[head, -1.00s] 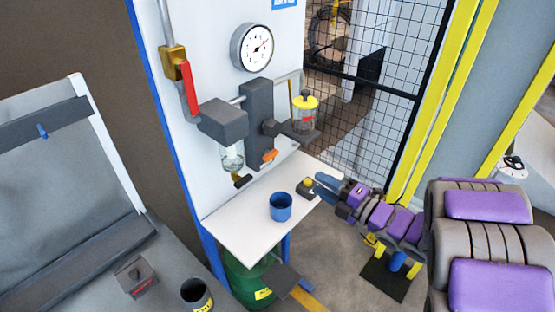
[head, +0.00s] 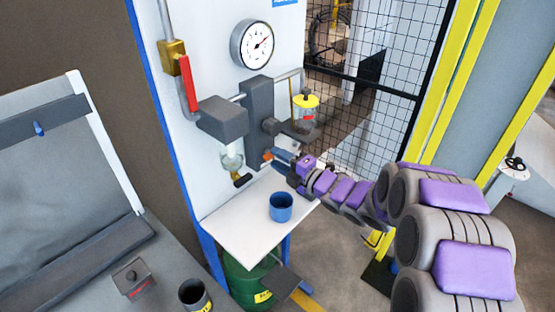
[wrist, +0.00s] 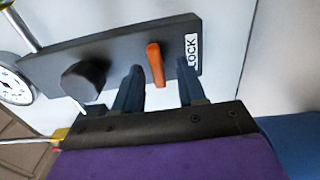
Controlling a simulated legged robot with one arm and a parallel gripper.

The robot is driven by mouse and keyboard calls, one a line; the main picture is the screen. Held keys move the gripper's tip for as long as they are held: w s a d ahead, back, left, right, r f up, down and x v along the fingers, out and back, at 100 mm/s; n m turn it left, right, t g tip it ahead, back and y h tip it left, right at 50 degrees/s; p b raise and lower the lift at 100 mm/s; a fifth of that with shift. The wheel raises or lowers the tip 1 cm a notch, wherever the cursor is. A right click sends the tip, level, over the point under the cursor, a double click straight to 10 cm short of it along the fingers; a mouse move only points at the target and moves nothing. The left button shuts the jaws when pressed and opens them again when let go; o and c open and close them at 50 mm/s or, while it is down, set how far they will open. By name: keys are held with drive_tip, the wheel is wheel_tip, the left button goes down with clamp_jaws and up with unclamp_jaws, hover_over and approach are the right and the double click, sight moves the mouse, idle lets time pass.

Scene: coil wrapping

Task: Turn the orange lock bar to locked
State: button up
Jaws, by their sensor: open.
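The orange lock bar (wrist: 155,64) is on a dark grey panel (wrist: 110,60) in the wrist view, beside a white label reading LOCK (wrist: 193,52). My gripper (wrist: 160,85) is open, with one blue finger on each side of the bar. I cannot tell whether either finger touches it. In the head view the orange bar (head: 267,156) is a small patch low on the grey column, mostly hidden by my gripper (head: 278,159). A dark round knob (wrist: 84,80) sits left of the fingers in the wrist view.
A blue cup (head: 280,207) stands on the white shelf (head: 240,222) below my arm. A yellow-capped jar (head: 305,108) is above and to the right of the gripper. A red-handled valve (head: 188,84) and a gauge (head: 253,46) are higher up. A mesh fence (head: 375,100) stands behind.

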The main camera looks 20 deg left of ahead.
drive_tip(key=shift+w+a, duration=0.2)
drive_tip(key=shift+a, duration=0.25)
clamp_jaws()
